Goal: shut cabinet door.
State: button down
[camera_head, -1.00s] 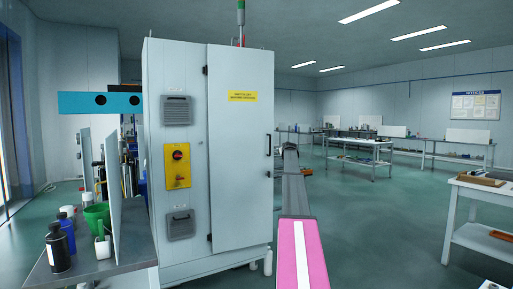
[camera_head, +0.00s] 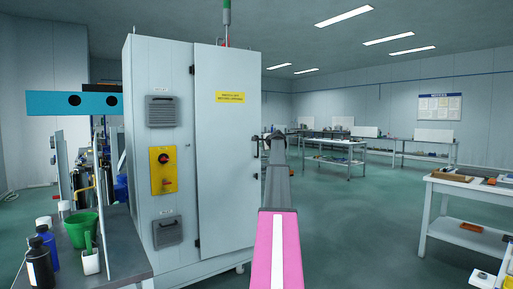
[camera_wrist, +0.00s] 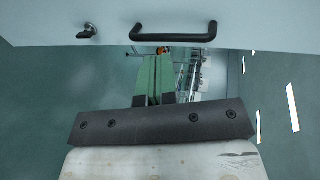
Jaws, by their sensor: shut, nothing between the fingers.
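The cabinet (camera_head: 150,220) is tall and pale grey. Its door (camera_head: 222,190) has a yellow label, with hinges on the left and a dark handle (camera_head: 257,155) at the right edge. I cannot tell how far the door stands from its frame. In the wrist view, the door (camera_wrist: 240,30) crosses the top, with its black bar handle (camera_wrist: 173,37) and a small latch (camera_wrist: 87,32). My gripper (camera_wrist: 153,62) is shut and empty, its green fingers at the door's lower picture edge below the handle. In the head view my arm's end is beside the door's right edge; I cannot tell whether they touch.
A side bench (camera_head: 125,258) at the left holds a green cup (camera_head: 80,228), bottles and a white cup. A white worktable (camera_head: 475,188) stands at the right. Further benches are at the back. The green floor between is open.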

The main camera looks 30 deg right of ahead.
aim_at(251, 147)
jog(key=x, duration=0.8)
jog(key=r+x, duration=0.1)
jog(key=x, duration=0.3)
jog(key=shift+w+f, duration=0.1)
jog(key=shift+w, duration=0.6)
